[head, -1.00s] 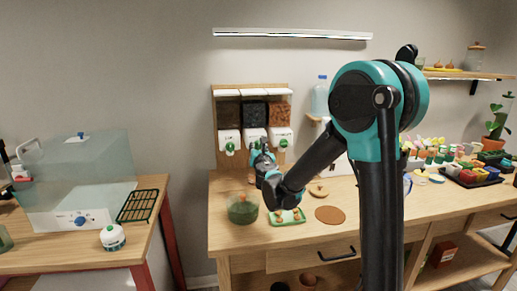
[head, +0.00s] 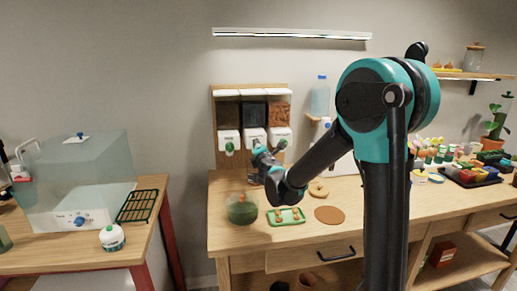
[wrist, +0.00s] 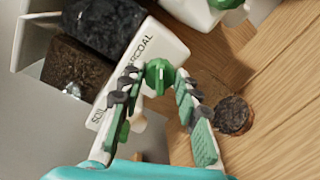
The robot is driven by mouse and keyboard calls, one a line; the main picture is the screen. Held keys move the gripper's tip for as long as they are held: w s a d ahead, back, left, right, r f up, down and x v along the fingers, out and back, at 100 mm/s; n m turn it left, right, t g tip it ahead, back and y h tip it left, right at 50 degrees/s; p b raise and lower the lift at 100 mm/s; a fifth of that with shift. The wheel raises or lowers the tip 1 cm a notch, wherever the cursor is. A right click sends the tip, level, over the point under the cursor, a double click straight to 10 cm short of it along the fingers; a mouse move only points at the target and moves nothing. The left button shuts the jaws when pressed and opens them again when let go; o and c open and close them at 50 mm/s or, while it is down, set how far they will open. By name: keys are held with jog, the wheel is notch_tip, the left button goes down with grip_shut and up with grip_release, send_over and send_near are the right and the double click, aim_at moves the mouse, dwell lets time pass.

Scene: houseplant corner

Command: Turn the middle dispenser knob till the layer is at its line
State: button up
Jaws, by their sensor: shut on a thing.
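The dispenser rack has three bins on a wooden back; the middle dispenser (head: 254,115) holds black chunks and reads CHARCOAL in the wrist view (wrist: 157,45). Its green knob (wrist: 159,77) sits between the fingertips of my gripper (wrist: 158,80), which is shut on it. In the head view my gripper (head: 260,152) is up against the middle dispenser's front and largely hides the knob. A glass jar (head: 242,209) with dark greenish contents stands on the bench, left of and below my gripper. Its layer and any line are too small to tell.
The left dispenser (head: 228,140) and right dispenser (head: 280,137) flank the middle one closely. A green tray (head: 286,217) and a brown disc (head: 329,215) lie on the bench.

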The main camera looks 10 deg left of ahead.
jog(key=m, duration=0.6)
jog(key=shift+d+f+y, duration=0.1)
jog(key=shift+y, duration=0.2)
dwell(0.5)
jog(key=o, duration=1.2)
jog(key=shift+c, duration=0.2)
jog(key=v, duration=1.2)
